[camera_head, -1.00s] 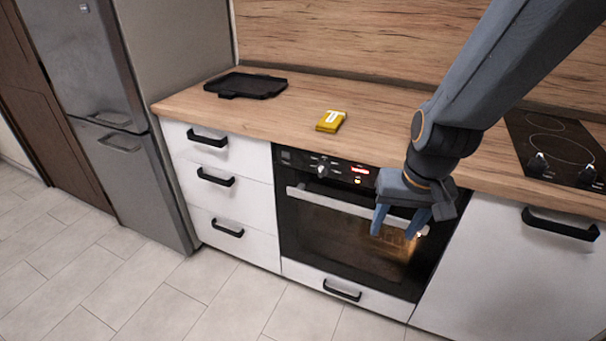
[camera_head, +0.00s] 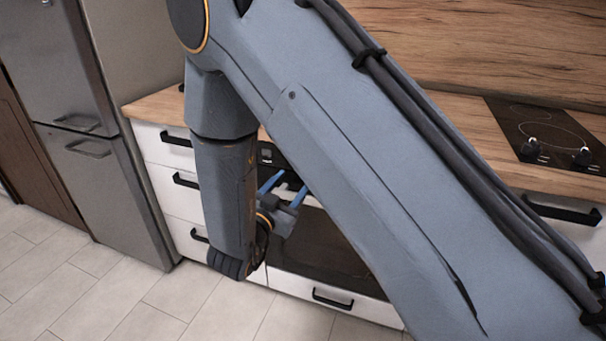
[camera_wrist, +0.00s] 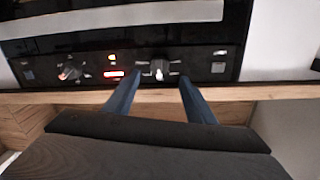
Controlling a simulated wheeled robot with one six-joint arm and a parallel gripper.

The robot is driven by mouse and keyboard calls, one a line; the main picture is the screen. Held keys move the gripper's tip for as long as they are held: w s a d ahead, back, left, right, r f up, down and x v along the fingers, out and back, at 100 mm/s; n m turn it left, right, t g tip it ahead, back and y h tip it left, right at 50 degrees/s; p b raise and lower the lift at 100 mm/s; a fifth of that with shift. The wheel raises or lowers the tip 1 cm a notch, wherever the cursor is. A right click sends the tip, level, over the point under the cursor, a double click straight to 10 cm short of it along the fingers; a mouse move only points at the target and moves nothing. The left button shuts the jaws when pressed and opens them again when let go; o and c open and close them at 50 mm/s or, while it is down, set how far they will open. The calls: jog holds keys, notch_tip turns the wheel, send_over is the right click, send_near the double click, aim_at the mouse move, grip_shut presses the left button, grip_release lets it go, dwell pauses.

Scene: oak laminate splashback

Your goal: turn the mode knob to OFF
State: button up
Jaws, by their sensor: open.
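The oven (camera_head: 320,240) is mostly hidden behind my arm in the head view. In the wrist view its black control panel (camera_wrist: 205,45) appears upside down, with the door handle (camera_wrist: 110,17) above. One knob (camera_wrist: 158,68) with a pale pointer lies between my two blue fingertips; contact cannot be told. A second knob (camera_wrist: 68,72), with a small red mark, is further left, past a lit red display (camera_wrist: 115,74). The labels are too small to read, so I cannot tell which is the mode knob. My gripper (camera_head: 285,182) is open before the panel; it fills the lower wrist view (camera_wrist: 159,78).
A wooden worktop (camera_head: 470,120) runs above the oven. White drawers (camera_head: 165,180) and a grey fridge (camera_head: 110,190) stand to the left. A black hob (camera_head: 550,130) with two knobs is at the right. The floor (camera_head: 120,300) in front is clear.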

jog(key=x, duration=0.7)
jog(key=shift+w+d+r, duration=0.1)
jog(key=shift+w+d, duration=0.1)
jog(key=shift+w, duration=0.05)
jog(key=shift+c, duration=0.4)
jog(key=c, duration=1)
jog(key=shift+o, duration=0.2)
